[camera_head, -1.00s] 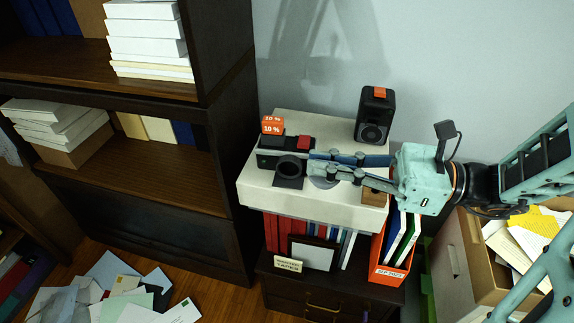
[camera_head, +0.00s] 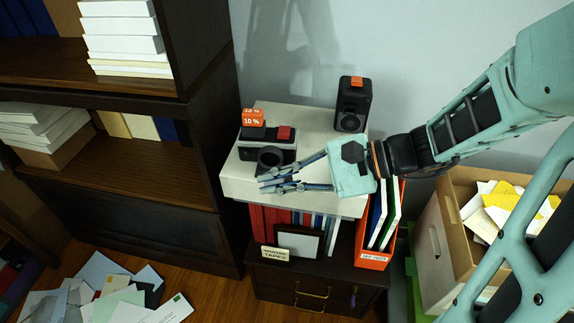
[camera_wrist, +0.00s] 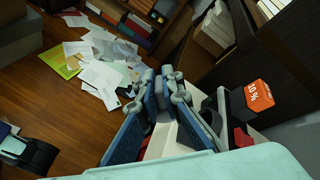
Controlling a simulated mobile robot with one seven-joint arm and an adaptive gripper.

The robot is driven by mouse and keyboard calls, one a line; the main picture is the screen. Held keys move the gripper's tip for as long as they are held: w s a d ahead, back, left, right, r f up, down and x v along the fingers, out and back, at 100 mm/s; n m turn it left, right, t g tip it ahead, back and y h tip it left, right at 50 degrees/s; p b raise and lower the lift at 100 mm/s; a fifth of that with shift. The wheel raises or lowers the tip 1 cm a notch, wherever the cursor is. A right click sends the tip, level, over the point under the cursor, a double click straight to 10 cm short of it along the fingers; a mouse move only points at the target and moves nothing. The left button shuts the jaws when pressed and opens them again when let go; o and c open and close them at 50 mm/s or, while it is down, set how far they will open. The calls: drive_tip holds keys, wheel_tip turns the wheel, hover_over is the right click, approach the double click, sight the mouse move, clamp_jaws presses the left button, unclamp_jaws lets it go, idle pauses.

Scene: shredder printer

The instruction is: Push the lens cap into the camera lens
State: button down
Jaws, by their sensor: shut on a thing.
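The black and dark grey camera (camera_head: 252,150) stands upright on the pale cabinet top, its round lens (camera_head: 269,157) facing the front. It shows in part in the wrist view (camera_wrist: 226,108), right of my fingers. My gripper (camera_head: 264,184) is in front of and below the lens, by the front edge of the top, its fingers pointing left. In the wrist view its fingertips (camera_wrist: 163,75) come close together on a small greyish thing, seemingly the lens cap. The fingers hide most of it, so its outline is unclear. It looks apart from the lens.
An orange "10 %" sign (camera_head: 253,117) stands behind the camera. A black speaker (camera_head: 350,104) stands at the back right of the pale top (camera_head: 306,135). Books and an orange file box (camera_head: 372,258) sit below. A dark bookcase (camera_head: 205,130) is close on the left.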

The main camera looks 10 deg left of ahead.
sight(268, 170)
wheel_tip(268, 170, down, 6)
drive_tip(key=a+n+h, duration=0.1)
drive_tip(key=a+n, duration=0.1)
drive_tip(key=n, duration=0.6)
drive_tip(key=shift+s+a+r+n, duration=0.15)
drive_tip(key=shift+s+a+n, duration=0.1)
drive_tip(key=shift+s+n, duration=0.05)
drive_tip(key=shift+w+a, duration=0.15)
drive_tip(key=shift+w, duration=2.75)
drive_tip(key=shift+b, duration=0.65)
drive_tip(key=shift+w, duration=0.1)
drive_tip(key=shift+w, duration=1.35)
